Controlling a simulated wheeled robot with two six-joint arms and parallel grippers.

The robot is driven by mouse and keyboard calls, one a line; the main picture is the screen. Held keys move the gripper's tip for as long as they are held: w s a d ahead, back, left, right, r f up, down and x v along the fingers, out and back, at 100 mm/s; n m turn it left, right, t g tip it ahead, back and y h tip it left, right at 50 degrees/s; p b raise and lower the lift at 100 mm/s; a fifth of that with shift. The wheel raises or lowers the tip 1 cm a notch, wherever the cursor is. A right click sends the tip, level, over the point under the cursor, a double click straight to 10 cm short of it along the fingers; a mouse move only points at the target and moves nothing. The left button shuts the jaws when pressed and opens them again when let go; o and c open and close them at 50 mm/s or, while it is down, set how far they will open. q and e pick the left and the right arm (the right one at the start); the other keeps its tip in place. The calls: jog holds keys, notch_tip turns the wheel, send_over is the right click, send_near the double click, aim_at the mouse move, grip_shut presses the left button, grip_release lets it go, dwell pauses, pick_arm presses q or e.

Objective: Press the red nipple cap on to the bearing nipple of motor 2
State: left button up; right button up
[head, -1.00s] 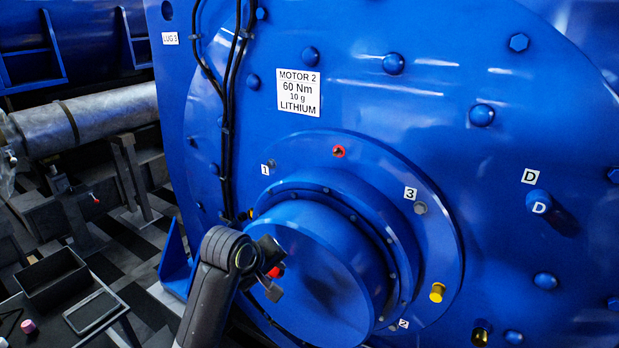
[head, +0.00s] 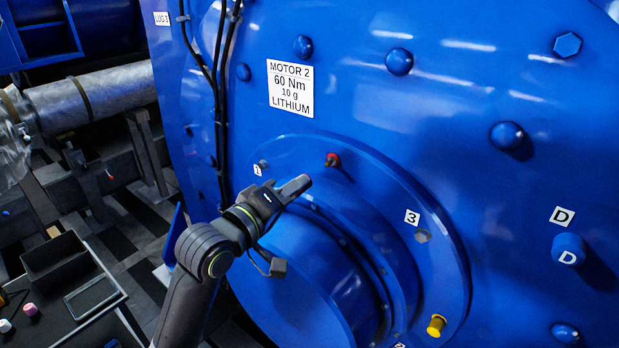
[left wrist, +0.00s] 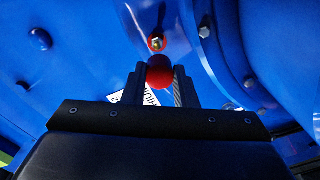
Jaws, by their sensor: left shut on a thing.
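My left gripper (head: 305,181) is shut on the red nipple cap (left wrist: 160,72), which shows as a round red end between the two fingers in the left wrist view. The bearing nipple (left wrist: 157,44), a small metal tip in a red ring, is just beyond the cap in the left wrist view. In the head view the nipple's red ring (head: 332,160) is up and right of the fingertips, with a gap between them. The label on motor 2 (head: 291,88) is above. My right gripper is not in view.
A yellow fitting (head: 436,325) sticks out at the flange's lower right. Bolts tagged 1 and 3 (head: 422,236) sit on the flange. Black cables (head: 220,100) run down the left. A table with a black bin (head: 55,262) stands at lower left.

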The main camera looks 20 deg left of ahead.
pick_arm(q)
jog(key=shift+r+p, duration=0.15)
jog(key=shift+p, duration=0.5)
jog(key=shift+w+d, duration=0.15)
jog(key=shift+w, duration=0.15)
jog(key=shift+x, duration=1.85)
jog(key=shift+w+d, duration=0.15)
jog(key=shift+w, duration=0.15)
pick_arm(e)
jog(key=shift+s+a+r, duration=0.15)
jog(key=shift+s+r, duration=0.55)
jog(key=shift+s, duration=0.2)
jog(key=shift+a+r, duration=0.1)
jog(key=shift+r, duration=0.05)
